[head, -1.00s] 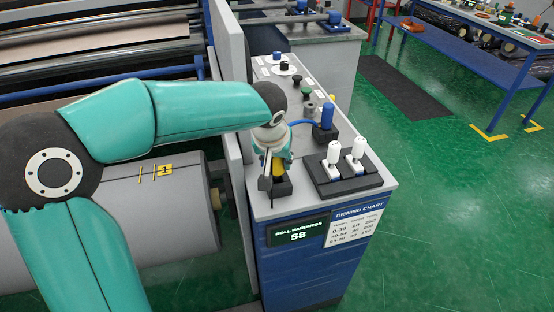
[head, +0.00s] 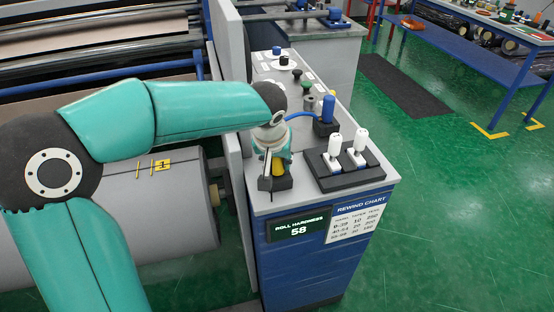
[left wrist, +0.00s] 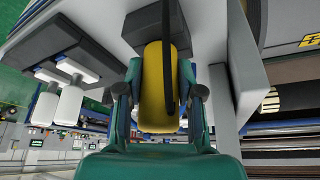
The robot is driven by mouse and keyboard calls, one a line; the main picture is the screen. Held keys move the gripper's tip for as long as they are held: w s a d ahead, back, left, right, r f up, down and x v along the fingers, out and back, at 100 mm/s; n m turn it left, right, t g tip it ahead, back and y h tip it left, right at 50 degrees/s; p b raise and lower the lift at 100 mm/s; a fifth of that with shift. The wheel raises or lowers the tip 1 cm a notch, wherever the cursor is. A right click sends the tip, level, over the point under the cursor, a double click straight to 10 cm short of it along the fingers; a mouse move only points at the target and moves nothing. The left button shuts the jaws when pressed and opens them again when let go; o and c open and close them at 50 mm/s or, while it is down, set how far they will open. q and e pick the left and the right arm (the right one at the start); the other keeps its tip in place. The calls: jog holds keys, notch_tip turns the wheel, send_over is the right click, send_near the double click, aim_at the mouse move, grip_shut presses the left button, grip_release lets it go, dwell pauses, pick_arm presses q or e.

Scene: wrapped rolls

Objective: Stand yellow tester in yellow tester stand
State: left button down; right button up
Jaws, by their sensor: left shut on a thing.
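The yellow tester (head: 279,166) is upright or nearly so in my left gripper (head: 272,160), at the near left of the cabinet top. In the left wrist view the yellow tester (left wrist: 156,95) lies between the fingers of my left gripper (left wrist: 168,100), with a dark strip across it. A dark block (head: 276,184), which looks like the yellow tester stand, is directly below the tester. The stand (left wrist: 148,24) also shows around the tester's far end in the left wrist view. I cannot tell whether the tester is fully seated. My right gripper is not in view.
A black rack (head: 350,178) with two white-topped handles stands just right of the stand. Behind it is a blue device (head: 328,108) on a dark base with a blue cable. Knobs line the back of the cabinet top. A grey upright panel (head: 237,140) is close on the left.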

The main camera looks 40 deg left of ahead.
pick_arm(q)
jog(key=shift+f, duration=0.15)
jog(key=c, duration=0.7)
grip_release()
jog(key=v, duration=1.2)
jog(key=shift+d, duration=0.1)
